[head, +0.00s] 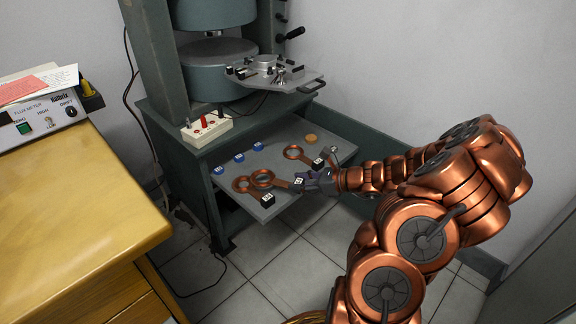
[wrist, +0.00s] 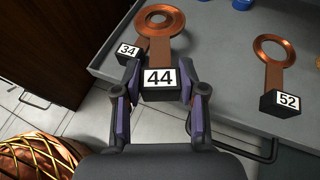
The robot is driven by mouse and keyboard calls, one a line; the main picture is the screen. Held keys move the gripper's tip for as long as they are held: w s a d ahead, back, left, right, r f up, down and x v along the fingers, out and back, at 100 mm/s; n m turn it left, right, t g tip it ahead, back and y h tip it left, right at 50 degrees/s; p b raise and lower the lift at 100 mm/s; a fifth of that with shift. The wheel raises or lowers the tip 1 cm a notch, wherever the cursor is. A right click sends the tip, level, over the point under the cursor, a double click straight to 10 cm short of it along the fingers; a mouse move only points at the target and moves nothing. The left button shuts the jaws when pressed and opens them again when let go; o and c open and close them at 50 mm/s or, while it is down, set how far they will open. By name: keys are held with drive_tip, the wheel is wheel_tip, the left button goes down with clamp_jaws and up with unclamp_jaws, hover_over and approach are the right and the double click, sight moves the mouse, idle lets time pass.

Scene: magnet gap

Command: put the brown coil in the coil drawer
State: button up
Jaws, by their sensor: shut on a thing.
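My gripper (head: 312,182) is shut on the black end block, marked 44, of a brown ring-shaped coil (head: 262,178). In the wrist view, my gripper (wrist: 163,88) has a finger on each side of that block, and the coil's ring (wrist: 172,20) points away from me. This coil is over the pulled-out grey drawer (head: 285,207); its exact height above the surface is unclear. A similar coil marked 34 (head: 240,185) lies partly hidden under it, its block (wrist: 129,51) at left. A third coil, marked 52 (wrist: 287,102), lies to the right, apart from my gripper.
Several blue round pieces (head: 239,157) line the drawer's left side, and a tan disc (head: 311,138) lies at its back. The green magnet (head: 213,70) stands behind, with a white terminal box (head: 207,130) at its base. A wooden desk (head: 70,215) is at left.

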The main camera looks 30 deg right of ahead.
drive_tip(key=b, duration=0.4)
hover_over(292, 172)
drive_tip(key=shift+s+f, duration=0.1)
drive_tip(key=shift+f, duration=0.55)
wheel_tip(292, 172, down, 4)
drive_tip(key=shift+r+b, duration=0.2)
drive_tip(key=shift+b, duration=0.8)
drive_tip(key=shift+r, duration=0.1)
drive_tip(key=o, duration=1.1)
drive_tip(key=shift+o, duration=0.2)
